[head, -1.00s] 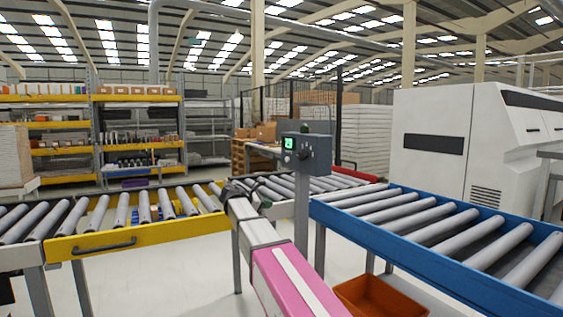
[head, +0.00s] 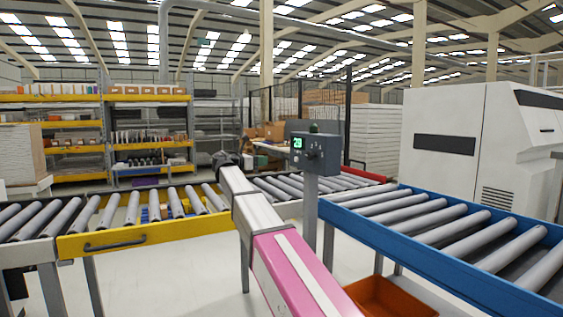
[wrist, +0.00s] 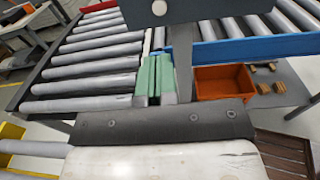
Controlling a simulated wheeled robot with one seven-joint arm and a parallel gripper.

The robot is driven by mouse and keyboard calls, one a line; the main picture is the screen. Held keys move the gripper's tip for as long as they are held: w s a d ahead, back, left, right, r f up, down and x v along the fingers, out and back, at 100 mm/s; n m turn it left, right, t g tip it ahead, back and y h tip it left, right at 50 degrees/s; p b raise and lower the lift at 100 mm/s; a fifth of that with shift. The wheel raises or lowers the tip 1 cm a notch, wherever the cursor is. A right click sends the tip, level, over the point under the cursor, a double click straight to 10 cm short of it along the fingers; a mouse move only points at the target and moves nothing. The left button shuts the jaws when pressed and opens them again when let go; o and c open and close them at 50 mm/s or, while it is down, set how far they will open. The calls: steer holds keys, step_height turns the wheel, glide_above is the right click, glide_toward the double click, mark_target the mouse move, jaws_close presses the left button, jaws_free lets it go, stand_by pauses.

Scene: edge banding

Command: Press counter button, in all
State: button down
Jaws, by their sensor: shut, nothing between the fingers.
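The counter box (head: 320,158) is a grey-blue box on a grey post, with a small lit green display (head: 298,143) at its upper left and small controls on its front. The digits are too small to read surely. A dark green dome (head: 314,127) sits on top. The wrist view shows the lower part of the box (wrist: 215,9) at the top edge, with a pale round button (wrist: 159,7) on it. My gripper (head: 226,158) is left of the box in the head view. Its green fingers (wrist: 155,80) are together and empty, below the button in the wrist picture and apparently apart from it.
A yellow-framed roller conveyor (head: 150,234) is at left and a blue-framed one (head: 430,245) at right. An orange bin (head: 390,298) sits low beneath the blue one. A white machine (head: 470,140) stands at the back right. Shelving is at the back left.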

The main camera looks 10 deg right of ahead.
mark_target(295, 159)
steer(key=x, duration=1.3)
steer(key=shift+w+d, duration=0.15)
steer(key=shift+d, duration=0.15)
